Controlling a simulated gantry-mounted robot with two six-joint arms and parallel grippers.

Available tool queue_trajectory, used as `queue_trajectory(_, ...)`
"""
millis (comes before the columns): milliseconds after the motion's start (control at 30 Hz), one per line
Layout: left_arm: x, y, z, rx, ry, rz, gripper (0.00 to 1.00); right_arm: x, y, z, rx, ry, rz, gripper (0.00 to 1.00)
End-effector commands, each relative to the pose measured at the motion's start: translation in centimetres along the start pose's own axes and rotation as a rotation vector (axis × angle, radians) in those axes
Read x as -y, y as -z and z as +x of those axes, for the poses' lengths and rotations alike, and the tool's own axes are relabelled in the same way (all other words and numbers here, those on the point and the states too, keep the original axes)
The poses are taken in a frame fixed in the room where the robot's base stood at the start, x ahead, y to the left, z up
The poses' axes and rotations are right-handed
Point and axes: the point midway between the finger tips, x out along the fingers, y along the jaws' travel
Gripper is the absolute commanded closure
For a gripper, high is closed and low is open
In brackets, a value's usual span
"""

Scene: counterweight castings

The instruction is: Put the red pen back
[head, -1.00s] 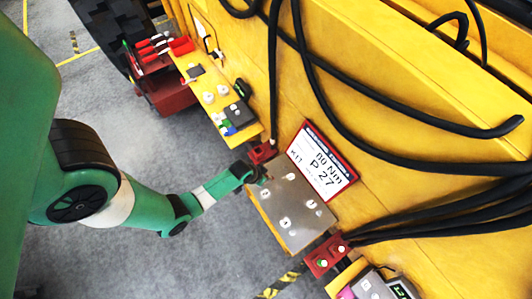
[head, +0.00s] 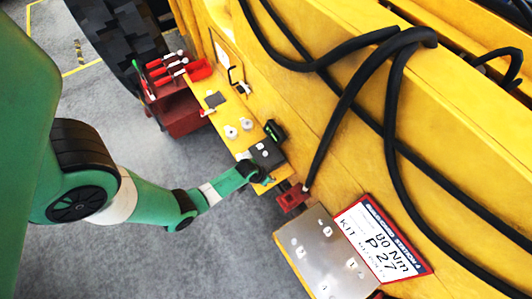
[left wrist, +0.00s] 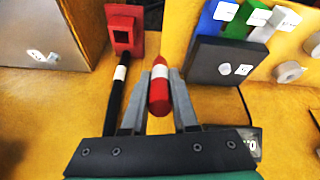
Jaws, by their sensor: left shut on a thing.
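The red pen (left wrist: 159,92), with a white band, is between the two fingers of my left gripper (left wrist: 159,98) in the left wrist view. The gripper is shut on it. In the head view my left gripper (head: 264,179) is at the near end of the yellow shelf, beside a dark block (head: 268,152); the pen cannot be made out there. In the wrist view the dark block (left wrist: 220,66) stands ahead and right of the pen, apart from it. My right gripper is not in view.
White knobs (head: 231,131) sit on the shelf. A red tool tray (head: 160,70) is at the upper left.

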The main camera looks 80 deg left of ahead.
Motion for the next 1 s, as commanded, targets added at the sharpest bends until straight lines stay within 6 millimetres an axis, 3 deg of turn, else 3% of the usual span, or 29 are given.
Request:
queue_trajectory(267,-2.2,1.4,2.7,0.106,-0.003,0.005,1.00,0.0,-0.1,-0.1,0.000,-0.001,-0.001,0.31)
queue_trajectory(467,-5.1,3.0,3.9,0.225,0.011,0.016,1.00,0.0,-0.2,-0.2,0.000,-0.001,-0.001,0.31)
queue_trajectory(700,-8.6,3.9,2.9,0.363,0.051,0.028,1.00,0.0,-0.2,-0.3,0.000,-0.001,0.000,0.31)
queue_trajectory(1000,-9.3,3.8,2.2,0.401,0.067,0.029,1.00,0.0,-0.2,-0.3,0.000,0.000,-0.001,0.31)
